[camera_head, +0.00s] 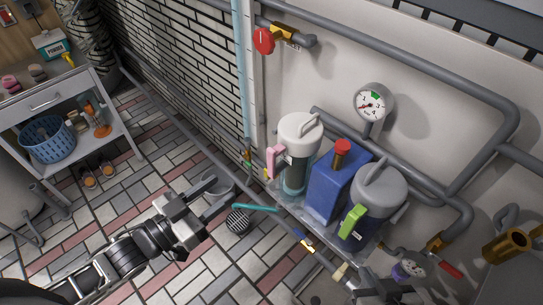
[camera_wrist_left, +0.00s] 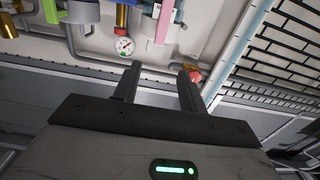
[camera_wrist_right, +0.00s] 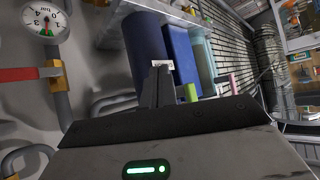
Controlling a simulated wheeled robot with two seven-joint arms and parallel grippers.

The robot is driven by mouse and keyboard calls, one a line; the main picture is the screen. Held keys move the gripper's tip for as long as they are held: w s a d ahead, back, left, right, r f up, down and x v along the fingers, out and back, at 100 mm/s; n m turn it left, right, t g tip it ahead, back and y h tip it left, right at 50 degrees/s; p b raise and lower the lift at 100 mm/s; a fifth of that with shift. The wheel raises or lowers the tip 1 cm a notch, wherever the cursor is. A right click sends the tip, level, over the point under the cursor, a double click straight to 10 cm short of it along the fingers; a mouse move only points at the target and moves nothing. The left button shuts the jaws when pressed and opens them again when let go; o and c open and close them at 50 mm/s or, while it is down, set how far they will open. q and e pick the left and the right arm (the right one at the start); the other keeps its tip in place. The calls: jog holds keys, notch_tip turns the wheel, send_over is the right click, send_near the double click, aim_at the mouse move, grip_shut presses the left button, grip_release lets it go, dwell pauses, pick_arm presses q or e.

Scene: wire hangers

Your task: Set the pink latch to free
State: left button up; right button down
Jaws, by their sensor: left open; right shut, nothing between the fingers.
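The pink latch (camera_head: 273,163) is an upright pink bar on the left side of a white-topped canister (camera_head: 299,130), with a small label beside it. The pink bar also shows at the top of the left wrist view (camera_wrist_left: 164,22) and small in the right wrist view (camera_wrist_right: 233,85). My left gripper (camera_head: 229,196) is open and empty, left of and lower in the picture than the latch, apart from it. Its two fingers (camera_wrist_left: 159,72) are spread. My right gripper (camera_head: 358,283) is at the bottom right. Its fingers (camera_wrist_right: 158,68) are together, empty.
A blue red-capped container (camera_head: 332,187) and a grey canister (camera_head: 380,188) with a green latch (camera_head: 352,221) stand right of the white-topped canister. Grey pipes, a gauge (camera_head: 371,104) and a red valve (camera_head: 264,41) line the wall. A cart (camera_head: 45,97) stands left.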

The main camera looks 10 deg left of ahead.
aim_at(269, 153)
pick_arm(q)
jog(key=x, duration=0.8)
jog(key=p+x, duration=0.1)
jog(key=x, duration=0.6)
jog(key=shift+w+d+r, duration=0.2)
jog(key=shift+w+d, duration=0.05)
jog(key=shift+d, duration=0.05)
grip_shut()
